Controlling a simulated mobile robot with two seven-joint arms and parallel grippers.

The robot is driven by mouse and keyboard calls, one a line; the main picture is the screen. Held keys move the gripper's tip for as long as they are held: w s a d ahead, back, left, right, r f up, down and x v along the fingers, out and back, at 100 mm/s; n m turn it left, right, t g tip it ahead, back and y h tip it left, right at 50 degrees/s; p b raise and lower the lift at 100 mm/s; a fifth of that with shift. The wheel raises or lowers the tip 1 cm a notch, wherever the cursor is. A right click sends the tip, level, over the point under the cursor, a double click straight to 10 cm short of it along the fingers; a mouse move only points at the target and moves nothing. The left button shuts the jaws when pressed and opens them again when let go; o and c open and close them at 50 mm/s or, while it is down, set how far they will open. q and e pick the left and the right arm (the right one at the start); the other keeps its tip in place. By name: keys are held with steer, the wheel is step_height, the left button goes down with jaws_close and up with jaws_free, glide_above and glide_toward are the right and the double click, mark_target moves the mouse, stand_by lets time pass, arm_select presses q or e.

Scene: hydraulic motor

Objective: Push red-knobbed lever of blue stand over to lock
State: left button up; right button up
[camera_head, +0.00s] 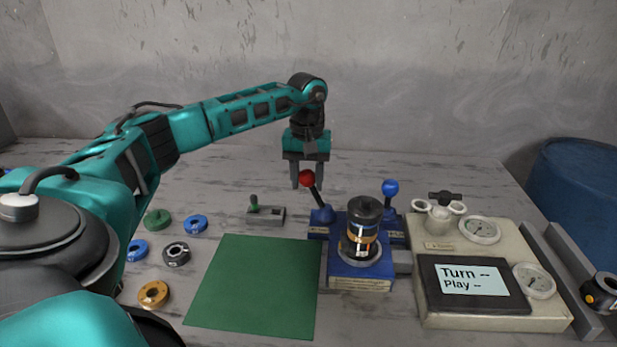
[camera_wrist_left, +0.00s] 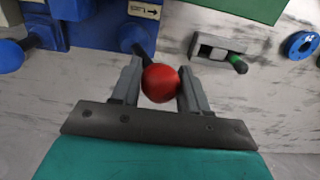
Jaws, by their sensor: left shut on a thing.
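The blue stand (camera_head: 362,283) is right of the green mat and holds an upright dark motor (camera_head: 362,230) with an orange-and-white band. The lever's red knob (camera_head: 307,178) is at the stand's back left, its black rod leaning up and to the left from a blue pivot. My left gripper (camera_head: 308,184) points down at the knob. In the left wrist view, the red knob (camera_wrist_left: 160,83) sits between the two fingers of the left gripper, which are shut on it. A label with an arrow (camera_wrist_left: 144,10) shows on the stand there. My right gripper is out of view.
A blue-knobbed lever (camera_head: 390,188) stands at the stand's back right. A beige gauge panel (camera_head: 440,308) is to the right.

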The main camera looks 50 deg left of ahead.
arm_select(q)
steer(key=shift+s+a+f, duration=0.15)
steer(key=shift+s+a, duration=0.05)
steer(key=shift+a, duration=0.05)
steer(key=shift+o, duration=0.4)
steer(key=shift+s+a+f, duration=0.35)
steer(key=shift+s, duration=0.05)
steer(key=shift+s+f, duration=0.1)
steer(key=o, duration=0.6)
steer(key=shift+a, duration=0.1)
steer(key=shift+r+p, duration=0.5)
steer(key=shift+r, duration=0.15)
steer(key=r+p, duration=0.4)
steer(key=r, duration=0.1)
steer(key=shift+w+r+p, duration=0.1)
steer(key=shift+w+p, duration=0.1)
steer(key=shift+p, duration=0.15)
